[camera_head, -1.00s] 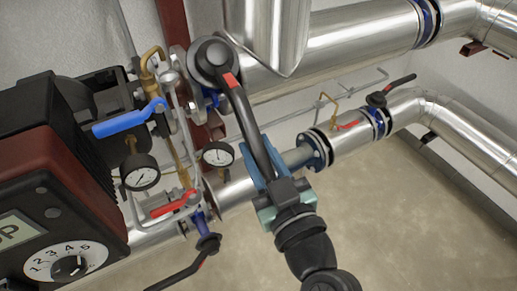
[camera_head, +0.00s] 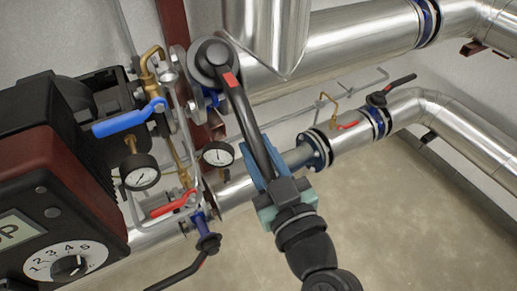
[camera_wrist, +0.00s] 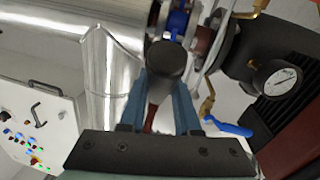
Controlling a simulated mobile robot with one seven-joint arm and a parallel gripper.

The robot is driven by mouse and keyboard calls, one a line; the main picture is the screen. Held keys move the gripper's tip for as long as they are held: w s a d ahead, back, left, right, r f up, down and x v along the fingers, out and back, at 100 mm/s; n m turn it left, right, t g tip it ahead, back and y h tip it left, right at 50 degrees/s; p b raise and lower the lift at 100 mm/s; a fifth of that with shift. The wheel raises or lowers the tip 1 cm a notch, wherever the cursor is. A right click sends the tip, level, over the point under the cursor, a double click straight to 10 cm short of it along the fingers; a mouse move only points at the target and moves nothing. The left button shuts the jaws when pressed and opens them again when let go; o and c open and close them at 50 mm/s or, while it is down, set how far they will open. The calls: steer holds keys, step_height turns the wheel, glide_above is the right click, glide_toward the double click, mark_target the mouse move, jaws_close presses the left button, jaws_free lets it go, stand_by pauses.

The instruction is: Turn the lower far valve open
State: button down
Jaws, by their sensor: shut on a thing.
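The black lever (camera_head: 238,105) with a red band runs from a large round valve hub (camera_head: 212,60) on the upper pipe down to my gripper. My gripper (camera_head: 262,160) has its blue fingers on either side of the lever's lower end and is shut on it. In the wrist view, the dark lever end (camera_wrist: 167,65) sits between the fingers of my gripper (camera_wrist: 162,88). On the lower pipe, a far valve with a black handle (camera_head: 401,84) sits at the right, apart from my gripper. A nearer lower valve (camera_head: 208,243) has a black handle pointing down-left.
A pump with a dial (camera_head: 68,266) fills the left side. Gauges (camera_head: 139,172), a blue lever (camera_head: 130,118) and a red lever (camera_head: 174,204) crowd beside the held lever. A control panel (camera_wrist: 38,125) shows in the wrist view. The floor at lower right is clear.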

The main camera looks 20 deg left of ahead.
steer(key=shift+w+d+b, duration=0.15)
steer(key=shift+d+b, duration=0.05)
steer(key=shift+b, duration=0.2)
